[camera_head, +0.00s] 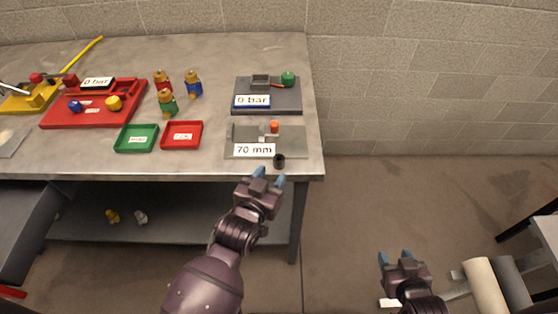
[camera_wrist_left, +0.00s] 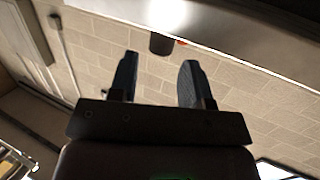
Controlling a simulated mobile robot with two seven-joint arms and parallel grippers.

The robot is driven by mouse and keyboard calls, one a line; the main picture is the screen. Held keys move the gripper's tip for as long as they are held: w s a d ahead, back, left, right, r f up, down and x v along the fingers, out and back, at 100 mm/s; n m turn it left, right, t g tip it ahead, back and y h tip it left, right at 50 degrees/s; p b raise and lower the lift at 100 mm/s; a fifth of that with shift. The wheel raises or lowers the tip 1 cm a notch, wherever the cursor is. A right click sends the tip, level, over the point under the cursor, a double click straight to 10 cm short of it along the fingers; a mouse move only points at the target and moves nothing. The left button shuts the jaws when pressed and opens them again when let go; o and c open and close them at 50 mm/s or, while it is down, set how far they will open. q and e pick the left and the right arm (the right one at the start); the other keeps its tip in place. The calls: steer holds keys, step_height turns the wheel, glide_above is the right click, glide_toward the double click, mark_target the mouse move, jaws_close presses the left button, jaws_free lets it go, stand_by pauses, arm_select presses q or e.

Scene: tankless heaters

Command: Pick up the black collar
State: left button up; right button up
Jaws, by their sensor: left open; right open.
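The black collar (camera_head: 279,161) is a small dark cylinder upright at the front edge of the table, just in front of the grey plate with the "70 mm" label (camera_head: 254,150). My left gripper (camera_head: 269,177) is open and empty, just short of the table's front edge and slightly left of the collar. In the left wrist view, the collar (camera_wrist_left: 160,44) shows beyond the two open fingers (camera_wrist_left: 157,80), roughly between them and apart from them. My right gripper (camera_head: 396,257) is open and empty, low on the right, away from the table.
An orange peg (camera_head: 274,127) stands on the grey plate. Behind it is a dark plate labelled "0 bar" (camera_head: 252,101). Green (camera_head: 136,149) and red (camera_head: 182,147) trays lie left, with several brass fittings behind. The floor right of the table is mostly free.

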arm_select(q)
steer(key=x, duration=0.3)
steer(key=shift+w+r, duration=0.1)
steer(key=shift+w, duration=0.3)
steer(key=shift+w+d, duration=0.15)
steer(key=shift+w, duration=0.25)
steer(key=c, duration=0.7)
steer(key=shift+r, duration=0.45)
step_height(320, 180, up, 18)
steer(key=p, duration=0.2)
steer(key=s+a+f+n+t+y, duration=0.1)
steer(key=s+a+f+n+y, duration=0.15)
steer(key=a, duration=0.75)
steer(key=s+a+f+n+y, duration=0.15)
steer(key=a+y, duration=0.25)
steer(key=a, duration=0.6)
step_height(320, 180, up, 5)
steer(key=m+g+h, duration=0.1)
steer(key=m+h, duration=0.3)
steer(key=h, duration=0.3)
glide_above(277, 163)
steer(key=shift+y, duration=0.25)
arm_select(e)
steer(key=r, duration=0.2)
steer(key=shift+w+r, duration=0.25)
steer(key=shift+r, duration=0.15)
